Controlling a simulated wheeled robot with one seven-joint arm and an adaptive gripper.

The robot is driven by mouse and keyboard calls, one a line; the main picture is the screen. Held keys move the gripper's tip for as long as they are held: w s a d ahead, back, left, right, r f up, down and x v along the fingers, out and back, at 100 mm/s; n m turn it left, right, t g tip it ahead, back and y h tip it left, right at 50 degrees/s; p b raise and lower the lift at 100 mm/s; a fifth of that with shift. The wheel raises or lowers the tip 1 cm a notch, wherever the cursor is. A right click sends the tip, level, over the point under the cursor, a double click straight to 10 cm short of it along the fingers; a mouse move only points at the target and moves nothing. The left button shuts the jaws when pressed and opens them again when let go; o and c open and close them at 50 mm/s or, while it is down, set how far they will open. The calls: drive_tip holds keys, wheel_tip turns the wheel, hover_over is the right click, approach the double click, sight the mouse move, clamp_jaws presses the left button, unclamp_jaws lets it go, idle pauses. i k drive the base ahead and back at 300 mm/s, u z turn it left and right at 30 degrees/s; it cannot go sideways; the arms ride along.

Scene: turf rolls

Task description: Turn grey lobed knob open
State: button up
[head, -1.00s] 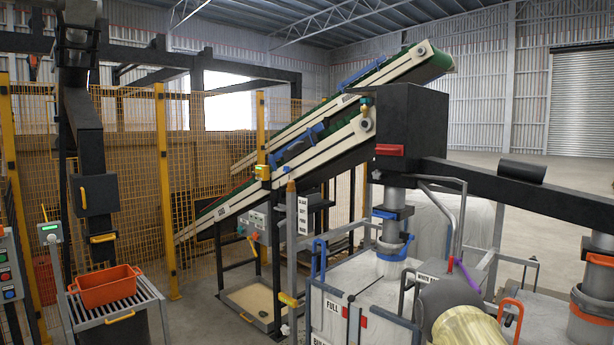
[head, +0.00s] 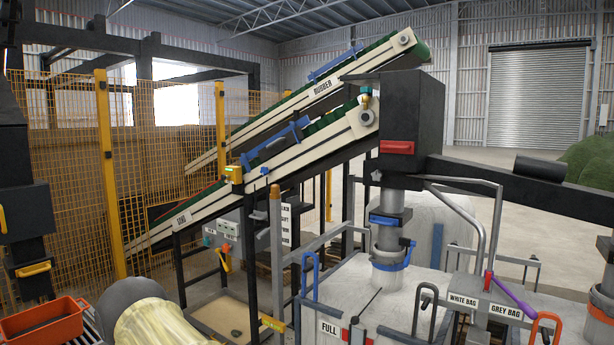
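A small grey lobed knob (head: 376,177) shows under the black hopper box (head: 412,115), just left of the grey spout. It is too small to tell how far it is turned. The spout (head: 388,202) runs down from the box, with blue clamps on it, to a white bag (head: 387,276). My gripper is out of view.
A red handle (head: 397,147) is on the hopper box. Bent grey rails (head: 490,230) and a purple lever (head: 513,297) stand right of the spout. Inclined conveyors (head: 275,150) and yellow mesh fencing (head: 60,150) are at left. An orange crate (head: 42,320) sits lower left.

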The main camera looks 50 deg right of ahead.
sight(377, 175)
drive_tip(key=z, duration=0.05)
drive_tip(key=i, duration=1.4)
drive_tip(key=z, duration=1.4)
drive_tip(key=i, duration=0.85)
drive_tip(key=z, duration=0.95)
